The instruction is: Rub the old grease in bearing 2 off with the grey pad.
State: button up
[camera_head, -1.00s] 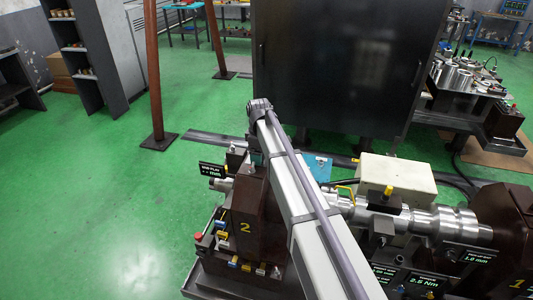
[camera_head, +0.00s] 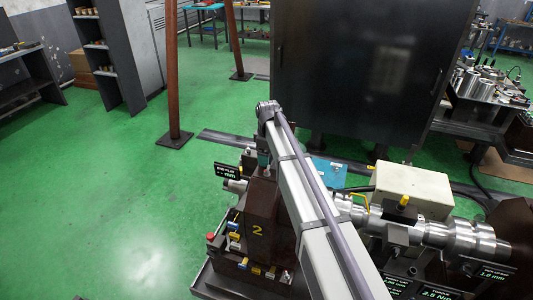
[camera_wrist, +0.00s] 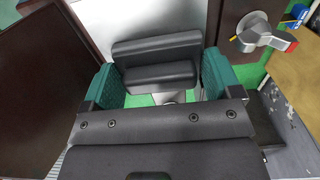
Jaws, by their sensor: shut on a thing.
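The brown bearing housing marked 2 (camera_head: 262,215) stands at the lower middle of the head view. My arm lies across its right side and hides part of it, including any grease in it. In the wrist view, my gripper (camera_wrist: 160,82) has its two green fingers on either side of a dark grey block (camera_wrist: 155,47), which appears to be the grey pad. The fingers are shut on it. The pad's working face is hidden. In the head view the gripper is hidden behind my arm, so I cannot tell whether the pad touches the bearing.
A steel shaft (camera_head: 440,236) runs right from the bearing, beside a cream box (camera_head: 403,186). A big black cabinet (camera_head: 360,75) stands behind. The green floor at left is clear. A grey lever with a red tip (camera_wrist: 268,38) shows in the wrist view.

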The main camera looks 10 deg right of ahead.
jog(key=shift+s+d+r, duration=0.1)
jog(key=shift+s+d, duration=0.2)
jog(key=shift+d, duration=0.25)
jog(key=shift+s+d+r, duration=0.1)
jog(key=shift+s+d, duration=0.15)
jog(key=shift+d, duration=0.3)
jog(key=shift+s+d+f, duration=0.15)
jog(key=shift+s+d, duration=0.3)
jog(key=shift+d, duration=0.4)
jog(key=shift+s+d+f, duration=0.1)
jog(key=shift+s+d, duration=0.3)
jog(key=shift+d, duration=0.45)
notch_tip(320, 180, up, 6)
jog(key=p, duration=0.5)
jog(key=shift+p, duration=0.4)
notch_tip(320, 180, up, 3)
jog(key=p, duration=0.3)
